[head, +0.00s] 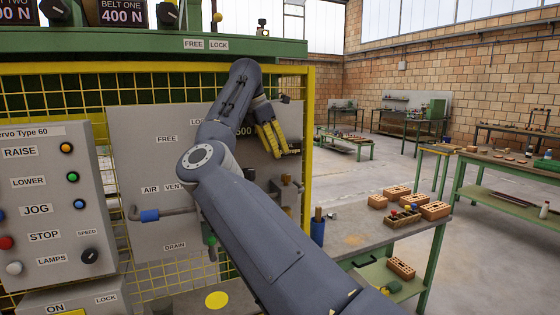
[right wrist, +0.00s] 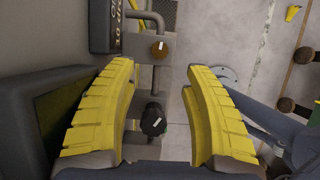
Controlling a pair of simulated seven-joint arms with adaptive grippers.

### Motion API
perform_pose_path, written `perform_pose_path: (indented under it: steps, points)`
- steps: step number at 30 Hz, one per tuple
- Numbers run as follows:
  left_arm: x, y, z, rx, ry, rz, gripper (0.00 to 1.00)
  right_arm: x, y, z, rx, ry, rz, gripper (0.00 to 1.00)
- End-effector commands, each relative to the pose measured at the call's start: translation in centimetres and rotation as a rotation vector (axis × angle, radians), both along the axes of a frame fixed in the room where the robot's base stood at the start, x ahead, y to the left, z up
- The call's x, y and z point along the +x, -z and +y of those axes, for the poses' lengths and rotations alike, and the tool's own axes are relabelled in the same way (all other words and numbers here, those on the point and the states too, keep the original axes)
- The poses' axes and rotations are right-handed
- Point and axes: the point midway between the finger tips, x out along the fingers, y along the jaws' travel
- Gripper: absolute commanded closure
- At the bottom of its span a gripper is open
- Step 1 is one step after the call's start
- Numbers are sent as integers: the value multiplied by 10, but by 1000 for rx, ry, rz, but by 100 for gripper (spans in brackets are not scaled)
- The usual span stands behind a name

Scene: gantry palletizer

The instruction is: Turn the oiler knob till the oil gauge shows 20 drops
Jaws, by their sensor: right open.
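A black knob with a pale mark (right wrist: 152,120) shows between the fingers, and an amber knob with a white mark (right wrist: 158,50) lies just beyond the fingertips. I cannot tell which is the oiler knob. A dark gauge box (right wrist: 104,25) at the top edge carries sideways text that seems to read 10 drops, partly cut off. My left gripper is out of view.
A grey button box (head: 55,205) stands at the left, and a blue-handled pipe valve (head: 150,215) is on the panel. A workbench (head: 360,235) with drilled blocks stands right of my arm. A dark box with a greenish screen (right wrist: 65,120) is close beside the left finger.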

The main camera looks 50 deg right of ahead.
Motion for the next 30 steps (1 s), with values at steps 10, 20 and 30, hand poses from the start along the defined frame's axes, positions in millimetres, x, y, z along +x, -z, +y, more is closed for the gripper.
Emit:
perform_pose_path:
  steps: [10,20,30]
  points:
    - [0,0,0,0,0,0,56,3,-16,6,0,0,0,50]
    - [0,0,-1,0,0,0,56,2,-17,6,0,0,-2,50]
    - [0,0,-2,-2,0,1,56,8,-39,22,36,-33,-70,50]
